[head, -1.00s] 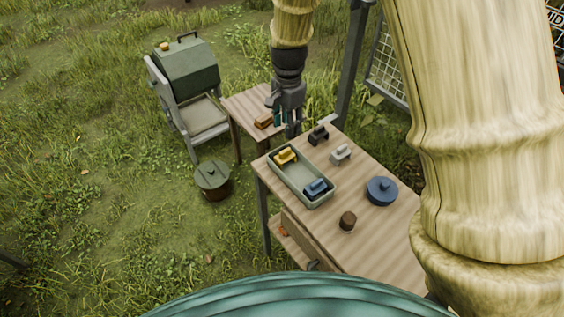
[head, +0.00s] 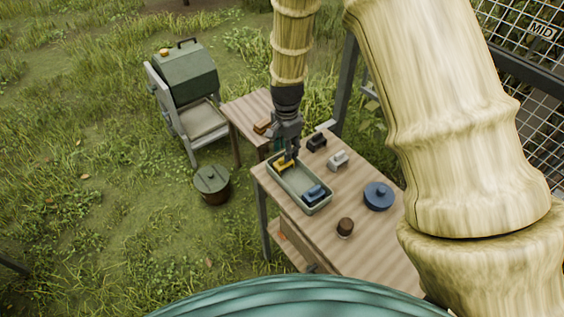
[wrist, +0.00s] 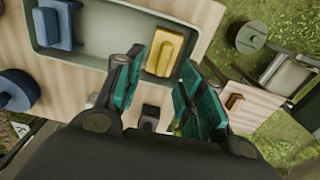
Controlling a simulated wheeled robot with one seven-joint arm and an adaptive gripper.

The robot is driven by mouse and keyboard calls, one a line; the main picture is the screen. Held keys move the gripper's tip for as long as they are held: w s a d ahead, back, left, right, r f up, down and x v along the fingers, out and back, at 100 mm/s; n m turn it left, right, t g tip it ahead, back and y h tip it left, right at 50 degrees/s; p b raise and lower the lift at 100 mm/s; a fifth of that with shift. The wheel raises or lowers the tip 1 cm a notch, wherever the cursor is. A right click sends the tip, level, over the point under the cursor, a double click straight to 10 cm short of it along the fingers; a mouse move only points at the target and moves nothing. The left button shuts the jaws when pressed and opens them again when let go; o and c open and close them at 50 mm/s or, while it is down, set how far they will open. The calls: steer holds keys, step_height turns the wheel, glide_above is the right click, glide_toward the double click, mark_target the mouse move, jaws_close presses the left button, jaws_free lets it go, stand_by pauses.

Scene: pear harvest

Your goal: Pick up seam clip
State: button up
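Several similar handled clip-like blocks are in view; I cannot tell by name which is the seam clip. A yellow one (head: 283,164) lies at the far end of the grey-green tray (head: 299,204); it also shows in the wrist view (wrist: 165,52). A blue one (head: 313,193) lies at the tray's near end. A black one (head: 317,142) and a pale grey one (head: 338,160) stand on the table right of the tray. My gripper (head: 290,156) is over the tray's far end, at the yellow block. In the wrist view its teal fingers (wrist: 162,65) are apart, with the yellow block between and just beyond them.
A round blue lidded pot (head: 379,196) and a small brown cup (head: 345,228) stand on the wooden table (head: 373,240). A side table (head: 246,108) holds an orange-brown block (head: 262,127). A green cabinet (head: 187,75) and a lidded bin (head: 212,185) stand on the grass.

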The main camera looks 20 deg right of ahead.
mark_target(284, 164)
steer(key=shift+w+f+p, duration=0.1)
steer(key=shift+f+p, duration=0.6)
steer(key=shift+f, duration=1.05)
jaws_close()
